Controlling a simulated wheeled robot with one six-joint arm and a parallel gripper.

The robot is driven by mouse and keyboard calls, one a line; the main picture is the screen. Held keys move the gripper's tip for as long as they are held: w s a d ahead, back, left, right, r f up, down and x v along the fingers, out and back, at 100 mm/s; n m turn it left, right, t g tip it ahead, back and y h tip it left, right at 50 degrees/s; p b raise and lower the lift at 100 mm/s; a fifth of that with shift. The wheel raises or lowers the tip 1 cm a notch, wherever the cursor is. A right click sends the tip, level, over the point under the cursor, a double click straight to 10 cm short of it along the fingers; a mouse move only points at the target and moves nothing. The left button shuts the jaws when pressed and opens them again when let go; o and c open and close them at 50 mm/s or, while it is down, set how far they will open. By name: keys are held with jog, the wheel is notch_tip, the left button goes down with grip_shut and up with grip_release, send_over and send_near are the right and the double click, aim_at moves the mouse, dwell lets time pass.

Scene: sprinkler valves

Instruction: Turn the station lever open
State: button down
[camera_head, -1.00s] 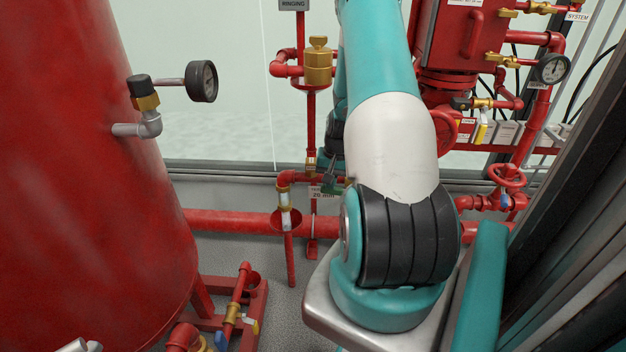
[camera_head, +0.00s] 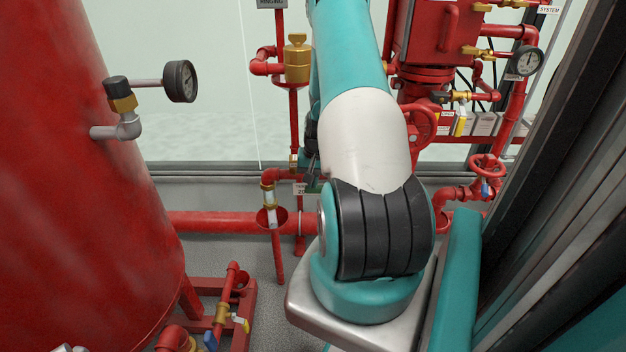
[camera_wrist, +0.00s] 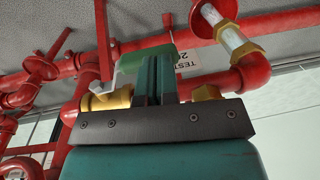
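A green lever handle (camera_wrist: 146,56) shows in the wrist view, just past my fingertips. It lies by a brass valve body (camera_wrist: 105,99), with a second brass fitting (camera_wrist: 207,93) to the right. A pale tag (camera_wrist: 184,62) reading "TEST" hangs behind it. My gripper (camera_wrist: 154,78) shows two teal fingers close together in the middle of its dark bar. The fingertips overlap the handle in the picture; I cannot tell whether they touch or pinch it. In the head view, the "TEST" tag (camera_head: 301,188) shows left of my arm, and the lever is mostly hidden.
A large red tank (camera_head: 80,180) fills the left, with a pressure gauge (camera_head: 180,82). A horizontal red pipe (camera_head: 220,222) runs along the floor. Red handwheels (camera_head: 487,166) and a red cabinet (camera_head: 430,35) stand right. A dark frame (camera_head: 545,150) closes the right edge.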

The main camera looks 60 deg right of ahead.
notch_tip(320, 180, up, 14)
jog(key=p, duration=0.3)
jog(key=shift+p, duration=0.3)
